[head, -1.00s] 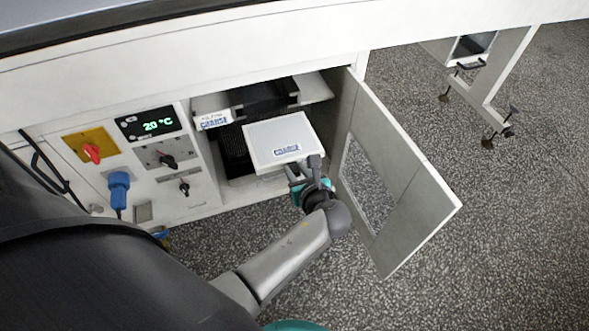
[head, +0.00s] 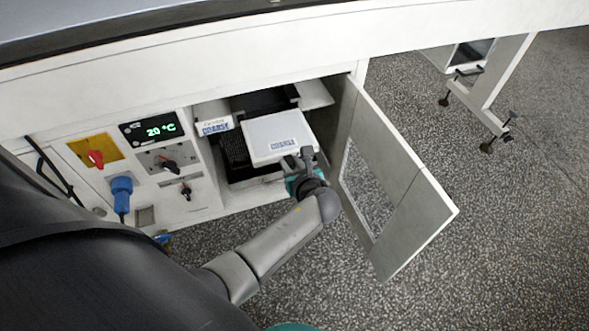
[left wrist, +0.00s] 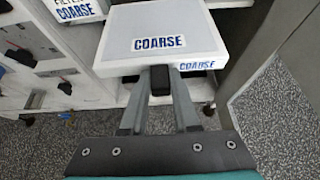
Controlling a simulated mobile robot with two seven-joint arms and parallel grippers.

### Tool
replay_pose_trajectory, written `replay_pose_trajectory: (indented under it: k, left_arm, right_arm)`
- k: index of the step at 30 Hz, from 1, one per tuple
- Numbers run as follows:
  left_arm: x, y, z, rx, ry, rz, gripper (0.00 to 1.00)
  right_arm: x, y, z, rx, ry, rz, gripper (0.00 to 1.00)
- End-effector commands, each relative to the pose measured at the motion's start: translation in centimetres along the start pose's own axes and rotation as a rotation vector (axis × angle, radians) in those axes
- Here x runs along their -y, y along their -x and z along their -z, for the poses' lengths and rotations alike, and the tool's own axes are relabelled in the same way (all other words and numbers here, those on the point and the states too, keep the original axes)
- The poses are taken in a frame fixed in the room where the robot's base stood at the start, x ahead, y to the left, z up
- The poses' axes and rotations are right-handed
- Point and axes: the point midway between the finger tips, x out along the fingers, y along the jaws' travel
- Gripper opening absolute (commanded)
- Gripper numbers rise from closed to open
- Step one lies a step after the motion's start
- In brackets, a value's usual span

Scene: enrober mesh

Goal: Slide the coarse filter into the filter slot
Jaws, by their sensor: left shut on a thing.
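The coarse filter (head: 277,134) is a flat white box with a blue COARSE label, in front of the open cabinet in the head view. It also shows in the left wrist view (left wrist: 162,30), with labels on its top and front edge. My left gripper (head: 300,162) is shut on its front; the fingers meet a dark handle (left wrist: 160,80) in the left wrist view. The filter slot (head: 262,103) is the dark opening behind the filter, marked by a COARSE label (head: 214,127) at its left. The filter hides part of the opening.
The cabinet door (head: 400,190) stands open to the right of my left gripper. A control panel (head: 150,165) with switches, a blue plug (head: 121,188) and a 20 °C display is at left.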

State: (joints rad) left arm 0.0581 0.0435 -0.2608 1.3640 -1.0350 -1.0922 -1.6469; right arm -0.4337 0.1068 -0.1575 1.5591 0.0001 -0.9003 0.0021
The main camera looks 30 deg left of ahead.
Motion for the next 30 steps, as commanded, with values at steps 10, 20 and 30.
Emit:
replay_pose_trajectory:
  k: [10,20,30]
  left_arm:
    - [-0.03,-1.33,-0.79,0.001,0.001,-0.001,0.00]
    - [0.00,-1.33,-0.81,0.001,0.001,0.000,0.00]
    - [0.02,-1.28,-0.87,0.001,0.000,0.000,0.00]
  right_arm:
    - [-0.02,-0.16,-0.22,0.004,0.000,0.000,0.60]
    - [-0.02,-0.20,-0.26,0.004,0.000,0.000,0.60]
    - [-0.11,0.12,-0.02,0.000,0.002,-0.001,0.60]
